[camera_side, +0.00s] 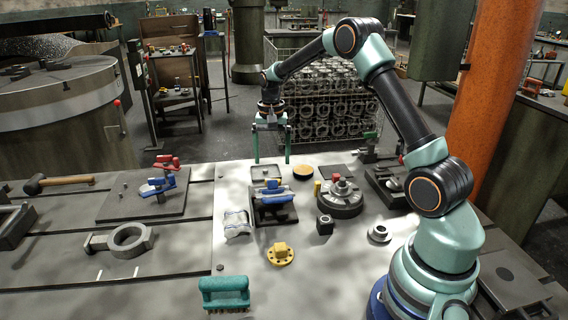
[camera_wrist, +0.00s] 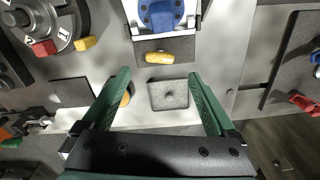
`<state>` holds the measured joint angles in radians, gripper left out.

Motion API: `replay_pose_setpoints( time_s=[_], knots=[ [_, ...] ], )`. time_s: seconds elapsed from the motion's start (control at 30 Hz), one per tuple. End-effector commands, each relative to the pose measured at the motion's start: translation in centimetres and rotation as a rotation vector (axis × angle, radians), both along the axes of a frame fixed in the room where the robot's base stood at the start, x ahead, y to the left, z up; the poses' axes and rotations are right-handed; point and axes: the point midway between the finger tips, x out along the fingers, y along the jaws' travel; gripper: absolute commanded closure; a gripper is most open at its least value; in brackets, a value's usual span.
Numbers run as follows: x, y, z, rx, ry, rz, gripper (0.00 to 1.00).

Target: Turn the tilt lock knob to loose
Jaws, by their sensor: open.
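My gripper (camera_side: 272,160) is open and empty, pointing down behind the tilting fixture and above the table. In the wrist view its green fingers (camera_wrist: 158,75) are spread wide. The tilting fixture (camera_side: 273,212) has a dark base and carries a blue round casting (camera_wrist: 162,14). A yellow knob (camera_wrist: 160,58), which looks like the tilt lock knob, sits on the fixture's dark plate. It lies nearly crosswise in the wrist view, just beyond and between the fingertips, with no visible contact. In the side view the blue casting (camera_side: 272,188) largely hides this area. Any loose or tight marking is unreadable.
A round fixture (camera_side: 340,200) with red and yellow knobs stands to the right. A small square tray with a peg (camera_wrist: 168,93) and an orange disc (camera_side: 303,172) lie near the gripper. A yellow flanged casting (camera_side: 281,254) and a teal brush (camera_side: 225,292) lie in front.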

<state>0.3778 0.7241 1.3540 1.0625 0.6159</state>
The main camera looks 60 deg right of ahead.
Motion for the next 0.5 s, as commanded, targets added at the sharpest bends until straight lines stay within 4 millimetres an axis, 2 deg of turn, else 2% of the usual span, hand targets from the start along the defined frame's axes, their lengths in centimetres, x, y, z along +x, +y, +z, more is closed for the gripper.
replay_pose_setpoints(
  time_s=[0.03,0.2,0.5],
  knots=[
    [0.1,0.0,1.2,-0.001,-0.003,0.000,0.07],
    [0.0,0.0,3.7,-0.001,-0.003,0.000,0.07],
    [0.0,0.0,5.1,0.000,0.000,0.000,0.07]
  ],
)
